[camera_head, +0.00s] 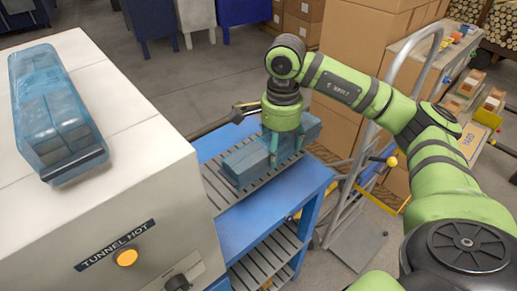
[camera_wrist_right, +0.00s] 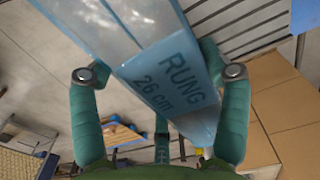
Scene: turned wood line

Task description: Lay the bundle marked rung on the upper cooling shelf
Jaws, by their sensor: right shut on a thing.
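The blue-wrapped bundle marked RUNG 26 cm (camera_wrist_right: 175,85) is between the fingers of my right gripper (camera_wrist_right: 160,95) in the right wrist view. In the head view the same bundle (camera_head: 243,166) lies lengthwise along the slatted upper cooling shelf (camera_head: 217,196). My right gripper (camera_head: 283,150) is over its right part, shut on it from above. I cannot tell whether the bundle rests on the slats or hangs just above them. The lower shelf (camera_head: 266,264) shows bare slats. My left gripper is not in view.
The white tunnel housing (camera_head: 125,165), labelled TUNNEL HOT, stands left of the shelves. Another blue-wrapped bundle (camera_head: 55,115) lies on its top. A hand truck (camera_head: 365,165) and cardboard boxes (camera_head: 350,50) stand close on the right and behind.

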